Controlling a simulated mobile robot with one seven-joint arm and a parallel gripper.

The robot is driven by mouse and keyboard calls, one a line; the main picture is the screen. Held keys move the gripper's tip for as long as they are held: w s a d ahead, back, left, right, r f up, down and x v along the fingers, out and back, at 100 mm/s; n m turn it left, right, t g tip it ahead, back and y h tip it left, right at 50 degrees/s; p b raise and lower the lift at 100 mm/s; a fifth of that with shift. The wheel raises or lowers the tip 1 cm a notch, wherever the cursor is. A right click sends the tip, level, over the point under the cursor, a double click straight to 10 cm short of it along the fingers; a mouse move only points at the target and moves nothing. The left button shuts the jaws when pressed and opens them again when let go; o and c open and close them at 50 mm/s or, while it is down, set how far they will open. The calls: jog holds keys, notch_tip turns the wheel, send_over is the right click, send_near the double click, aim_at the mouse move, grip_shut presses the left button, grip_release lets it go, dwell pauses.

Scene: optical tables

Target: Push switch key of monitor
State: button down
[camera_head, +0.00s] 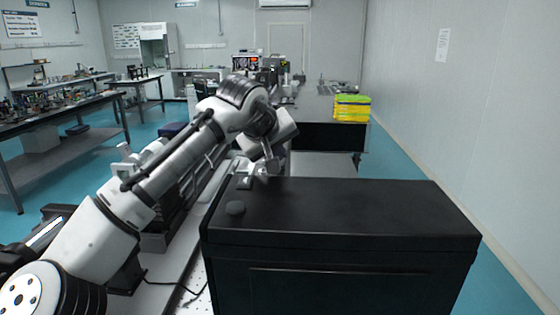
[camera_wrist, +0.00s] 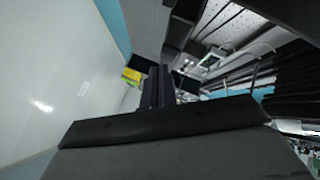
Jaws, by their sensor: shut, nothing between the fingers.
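A large black box-shaped unit (camera_head: 340,215) fills the front right of the head view; it may be the monitor, seen from behind or above. Its dark top also fills the bottom of the wrist view (camera_wrist: 180,155). No switch key can be made out on it. My arm reaches over its left side, and my gripper (camera_head: 268,163) is at its far left edge, partly hidden. In the wrist view my gripper (camera_wrist: 157,85) shows as two dark fingers, shut together and empty, just past the box's edge. Contact with the box cannot be told.
Yellow-green bins (camera_head: 352,108) stand on a bench beyond. Blue floor (camera_head: 410,160) lies open along the right wall.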

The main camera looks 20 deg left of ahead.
jog(key=shift+r, duration=0.1)
notch_tip(320, 180, up, 2)
jog(key=shift+r+p, duration=0.1)
jog(key=shift+p, duration=0.8)
jog(key=shift+r, duration=1.85)
